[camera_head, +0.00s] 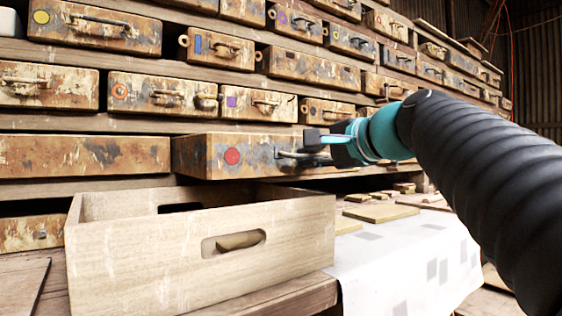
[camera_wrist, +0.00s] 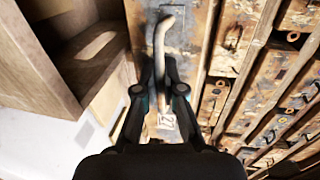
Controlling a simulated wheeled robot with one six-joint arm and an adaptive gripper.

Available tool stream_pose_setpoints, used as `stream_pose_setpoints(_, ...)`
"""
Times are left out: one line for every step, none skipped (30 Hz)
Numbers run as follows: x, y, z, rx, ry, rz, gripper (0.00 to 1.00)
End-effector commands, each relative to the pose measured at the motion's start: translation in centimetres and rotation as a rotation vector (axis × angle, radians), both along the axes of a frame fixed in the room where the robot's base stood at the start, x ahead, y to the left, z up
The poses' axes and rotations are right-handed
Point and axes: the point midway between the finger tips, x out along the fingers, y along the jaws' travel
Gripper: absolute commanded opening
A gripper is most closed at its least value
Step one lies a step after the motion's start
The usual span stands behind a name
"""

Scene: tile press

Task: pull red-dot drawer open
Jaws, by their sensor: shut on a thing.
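The red-dot drawer (camera_head: 240,155) is a worn, rusty-brown front with a red round mark (camera_head: 232,156). It stands out from the drawers around it, so it is partly open. Its bar handle (camera_head: 300,155) is on the right half of the front. My gripper (camera_head: 318,146) is at this handle, coming from the right. In the wrist view, my gripper (camera_wrist: 163,75) is shut on the pale curved handle (camera_wrist: 160,40), with a finger on each side. The drawer front also shows in the wrist view (camera_wrist: 192,40). The inside of the drawer is hidden.
A pale wooden crate (camera_head: 110,255) with a hand slot stands on the bench just below the drawer. A white patterned cloth (camera_head: 400,262) with several flat tiles (camera_head: 380,212) lies to its right. Rows of other marked drawers (camera_head: 95,27) fill the wall above.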

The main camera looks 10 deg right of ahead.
Motion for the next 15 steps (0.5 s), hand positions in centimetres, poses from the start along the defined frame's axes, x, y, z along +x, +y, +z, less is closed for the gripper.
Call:
stream_pose_setpoints(-0.11, 0.01, -0.27, -0.002, 0.005, 0.002, 0.00)
stream_pose_setpoints(-0.14, 0.04, -0.25, -0.002, 0.006, 0.003, 0.00)
stream_pose_setpoints(-0.16, 0.05, -0.25, -0.002, 0.006, 0.004, 0.00)
stream_pose_setpoints(-0.17, 0.06, -0.24, -0.002, 0.006, 0.004, 0.00)
stream_pose_setpoints(-0.17, 0.06, -0.24, -0.002, 0.006, 0.004, 0.00)
stream_pose_setpoints(-0.16, 0.07, -0.24, -0.002, 0.006, 0.004, 0.00)
stream_pose_setpoints(-0.15, 0.06, -0.24, -0.002, 0.006, 0.004, 0.00)
stream_pose_setpoints(-0.15, 0.06, -0.24, -0.002, 0.006, 0.004, 0.00)
stream_pose_setpoints(-0.15, 0.05, -0.25, -0.002, 0.006, 0.004, 0.00)
stream_pose_setpoints(-0.15, 0.05, -0.25, -0.002, 0.006, 0.004, 0.00)
stream_pose_setpoints(-0.14, 0.04, -0.25, -0.002, 0.006, 0.004, 0.13)
stream_pose_setpoints(-0.14, 0.04, -0.25, -0.002, 0.006, 0.004, 0.19)
stream_pose_setpoints(-0.15, 0.04, -0.23, -0.002, 0.006, 0.004, 0.19)
stream_pose_setpoints(-0.14, 0.03, -0.22, -0.002, 0.006, 0.004, 0.19)
stream_pose_setpoints(-0.14, 0.03, -0.19, -0.002, 0.005, 0.004, 0.19)
